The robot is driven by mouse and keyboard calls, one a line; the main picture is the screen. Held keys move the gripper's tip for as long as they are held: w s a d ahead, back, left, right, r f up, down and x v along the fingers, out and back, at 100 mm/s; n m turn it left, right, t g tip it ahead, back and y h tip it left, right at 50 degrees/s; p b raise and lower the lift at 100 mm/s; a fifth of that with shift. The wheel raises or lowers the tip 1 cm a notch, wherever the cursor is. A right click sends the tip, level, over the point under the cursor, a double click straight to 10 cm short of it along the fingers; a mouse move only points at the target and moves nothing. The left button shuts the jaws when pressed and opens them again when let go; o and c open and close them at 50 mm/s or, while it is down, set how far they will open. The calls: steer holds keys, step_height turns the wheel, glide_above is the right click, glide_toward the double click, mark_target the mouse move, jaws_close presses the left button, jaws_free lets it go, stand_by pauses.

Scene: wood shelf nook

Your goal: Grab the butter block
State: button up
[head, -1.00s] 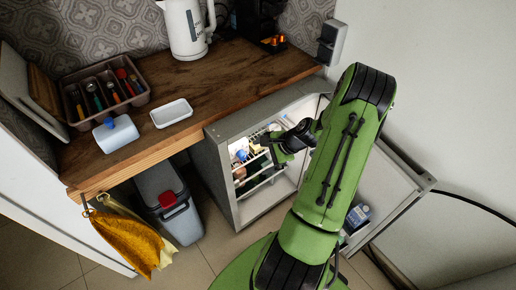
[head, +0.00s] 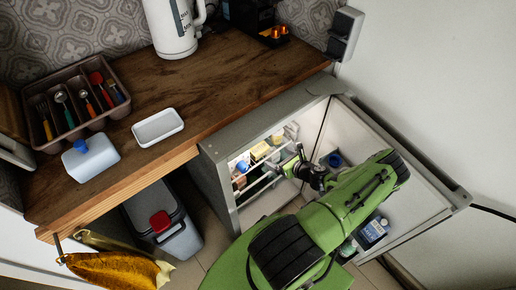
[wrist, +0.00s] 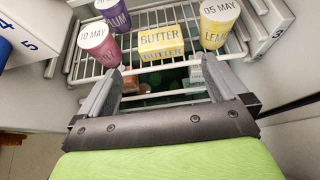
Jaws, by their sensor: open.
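The butter block (wrist: 161,43) is a yellow block lettered BUTTER. It lies on a white wire shelf (wrist: 150,79) inside the small open fridge (head: 222,178). In the head view it appears as a small yellow block (head: 260,151) just left of my gripper (head: 290,167). In the wrist view my gripper (wrist: 160,75) is open and empty. Its two fingers point toward the shelf, one to each side of the butter block's line, with the block beyond the tips. No contact with the block shows.
A pink cup (wrist: 98,43) stands left of the butter, a purple cup (wrist: 113,13) behind left, and a yellow lemon cup (wrist: 220,24) close on the right. The fridge door (head: 425,215) stands open at right. A wooden counter (head: 225,85) is above left.

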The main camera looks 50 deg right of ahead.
mark_target(260, 149)
steer(key=b+x, duration=0.1)
steer(key=x, duration=0.3)
steer(key=b+x, duration=0.2)
steer(key=x, duration=0.2)
steer(key=b+x, duration=0.1)
steer(key=x, duration=0.4)
steer(key=shift+s+a+f+b, duration=0.15)
steer(key=shift+f+b, duration=0.1)
steer(key=shift+b, duration=0.05)
steer(key=shift+r, duration=0.1)
steer(key=shift+c, duration=0.3)
steer(key=c, duration=0.7)
